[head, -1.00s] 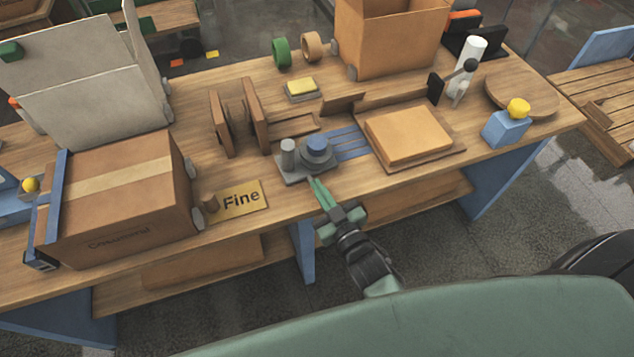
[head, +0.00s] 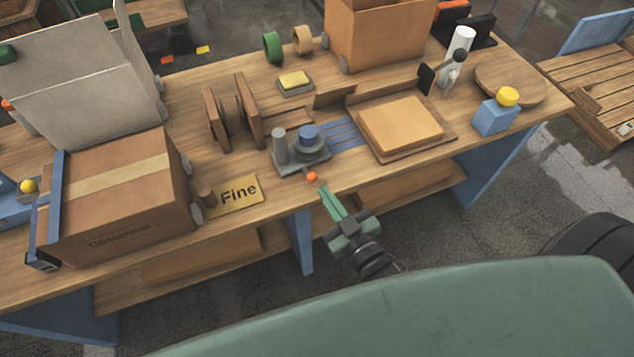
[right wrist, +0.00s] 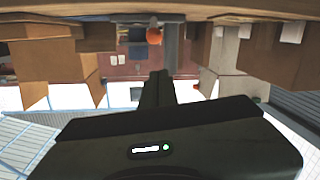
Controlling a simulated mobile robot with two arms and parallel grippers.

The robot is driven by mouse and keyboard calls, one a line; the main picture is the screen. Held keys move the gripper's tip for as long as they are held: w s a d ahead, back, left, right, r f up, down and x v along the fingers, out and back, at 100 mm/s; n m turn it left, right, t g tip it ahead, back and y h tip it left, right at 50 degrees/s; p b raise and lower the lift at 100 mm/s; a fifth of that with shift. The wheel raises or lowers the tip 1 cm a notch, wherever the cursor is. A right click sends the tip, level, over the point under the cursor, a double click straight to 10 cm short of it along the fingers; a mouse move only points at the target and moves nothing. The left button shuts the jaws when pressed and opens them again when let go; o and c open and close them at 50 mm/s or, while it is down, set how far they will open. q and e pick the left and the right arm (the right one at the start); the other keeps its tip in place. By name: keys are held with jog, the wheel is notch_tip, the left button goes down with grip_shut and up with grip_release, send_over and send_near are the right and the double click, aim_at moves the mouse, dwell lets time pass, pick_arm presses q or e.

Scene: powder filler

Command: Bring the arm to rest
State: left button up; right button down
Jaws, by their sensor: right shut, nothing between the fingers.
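My right gripper (head: 324,188) is green, shut and empty, in front of the table's near edge in the head view. Its fingertips lie just short of a small orange knob (head: 312,177) at the front of a grey device (head: 290,163) with a blue-topped round part and a grey post. In the right wrist view the dark closed fingers (right wrist: 157,78) point at the orange knob (right wrist: 154,36), with a visible gap between. My left gripper is not in view.
The wooden table (head: 345,188) has a "Fine" sign (head: 236,194) and a large cardboard box (head: 120,200) to the left. A tan block (head: 400,122) lies on a tray to the right, with a blue box with a yellow button (head: 495,118) beyond. Open floor lies in front of the table.

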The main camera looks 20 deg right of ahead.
jog(key=shift+s, duration=0.8)
jog(key=s+f+g, duration=0.3)
jog(key=f, duration=0.7)
jog(key=s+f+g, duration=0.2)
jog(key=s+f, duration=0.2)
jog(key=f, duration=0.5)
jog(key=s+f+g, duration=0.3)
jog(key=f, duration=0.7)
jog(key=s+d+f+g+h, duration=0.1)
jog(key=s+d+f+g, duration=0.2)
jog(key=s+f, duration=0.4)
jog(key=s+d+f+m+g+h, duration=0.1)
jog(key=s+d+f+g, duration=0.3)
jog(key=s+f, duration=0.4)
jog(key=s, duration=0.7)
jog(key=shift+d+f+g, duration=0.15)
jog(key=shift+f+g, duration=0.1)
jog(key=shift+g, duration=0.15)
